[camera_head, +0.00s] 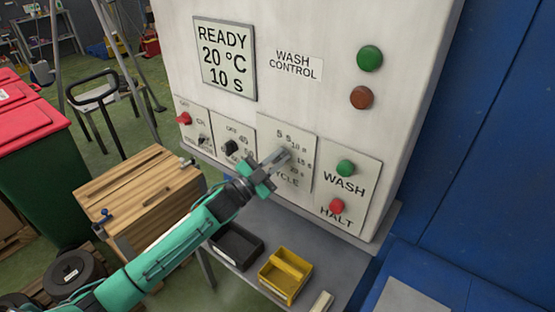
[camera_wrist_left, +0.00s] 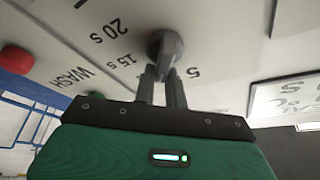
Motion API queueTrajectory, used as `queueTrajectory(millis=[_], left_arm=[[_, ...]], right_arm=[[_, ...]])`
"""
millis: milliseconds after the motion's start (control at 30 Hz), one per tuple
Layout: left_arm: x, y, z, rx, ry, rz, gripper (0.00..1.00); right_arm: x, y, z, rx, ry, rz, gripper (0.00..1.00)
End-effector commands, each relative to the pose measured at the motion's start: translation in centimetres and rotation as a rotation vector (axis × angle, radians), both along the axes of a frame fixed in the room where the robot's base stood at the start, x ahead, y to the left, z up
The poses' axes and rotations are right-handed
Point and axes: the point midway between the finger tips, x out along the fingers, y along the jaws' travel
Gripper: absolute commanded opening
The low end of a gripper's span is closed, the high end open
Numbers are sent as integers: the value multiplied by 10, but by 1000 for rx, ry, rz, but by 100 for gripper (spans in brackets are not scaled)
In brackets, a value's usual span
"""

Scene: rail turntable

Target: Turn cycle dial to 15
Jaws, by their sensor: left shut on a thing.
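The cycle dial (camera_head: 285,153) is a grey knob on the white wash control panel, with marks such as 5 s, 10 s, 15 s and 20 s around it. My left gripper (camera_head: 272,163) reaches it from the lower left and partly hides it. In the left wrist view the round grey dial (camera_wrist_left: 164,47) sits at the tips of my left gripper (camera_wrist_left: 161,72), whose two fingers are shut on its raised grip. The display (camera_head: 225,58) reads READY, 20 °C, 10 S. My right gripper is not in view.
To the dial's right are a green WASH button (camera_head: 345,168) and a red HALT button (camera_head: 337,206). A black knob (camera_head: 231,147) is on its left. Below, a yellow bin (camera_head: 285,275) and a black bin (camera_head: 236,246) stand on a grey table. A wooden cabinet (camera_head: 148,195) stands left.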

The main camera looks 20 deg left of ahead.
Motion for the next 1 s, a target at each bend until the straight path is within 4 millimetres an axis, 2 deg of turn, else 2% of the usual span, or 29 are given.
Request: queueTrajectory(millis=[33, 333, 600, 1000], left_arm=[[0, 1, -12, 53, 5, 5, 0], [-1, 0, -13, 321, -93, 6, 0], [-1, -1, -14, 552, -177, 5, 0], [-1, -1, -16, 788, -267, 7, 0]], right_arm=[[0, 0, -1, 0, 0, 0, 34], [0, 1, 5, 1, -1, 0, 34], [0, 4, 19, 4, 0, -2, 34], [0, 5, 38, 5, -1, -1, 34]])
